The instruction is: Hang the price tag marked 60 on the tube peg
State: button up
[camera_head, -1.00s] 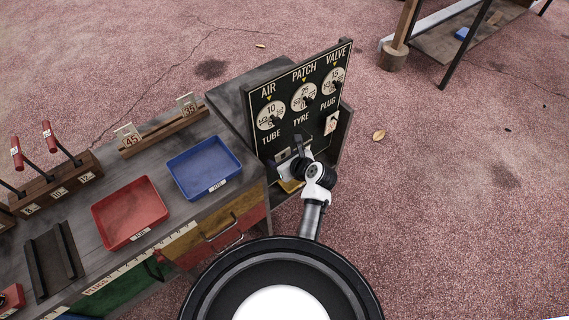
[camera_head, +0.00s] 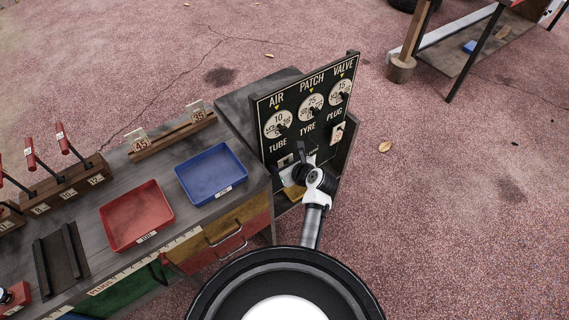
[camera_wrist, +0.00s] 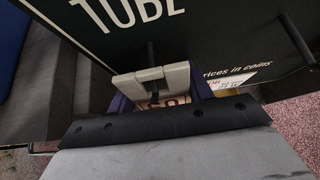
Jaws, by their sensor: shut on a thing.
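The black price board (camera_head: 290,140) stands at the cart's right end, with the words TUBE, TYRE and PLUG along its lower part. In the wrist view my gripper (camera_wrist: 152,82) is shut on a price tag (camera_wrist: 172,101). Only part of the tag's red print shows below the grey fingertips, so I cannot read its full number. A dark thin rod, the tube peg (camera_wrist: 150,52), shows just beyond the fingertips under the word TUBE. I cannot tell whether the tag's hole is around it. In the head view my gripper (camera_head: 297,165) is close to the board's lower left.
Another tag (camera_head: 337,132) hangs under PLUG. A blue tray (camera_head: 211,173), a red tray (camera_head: 136,215) and a wooden rack (camera_head: 172,137) with tags marked 45 and 35 are on the cart.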

jog(key=shift+w+a, duration=0.3)
jog(key=shift+a, duration=0.1)
jog(key=o, duration=1)
jog(key=shift+o, duration=0.2)
jog(key=d+v, duration=0.1)
jog(key=v, duration=1.3)
jog(key=shift+d+f+b, duration=0.15)
jog(key=shift+d+b, duration=0.05)
jog(key=shift+b, duration=0.2)
jog(key=shift+s, duration=0.15)
jog(key=shift+f, duration=0.1)
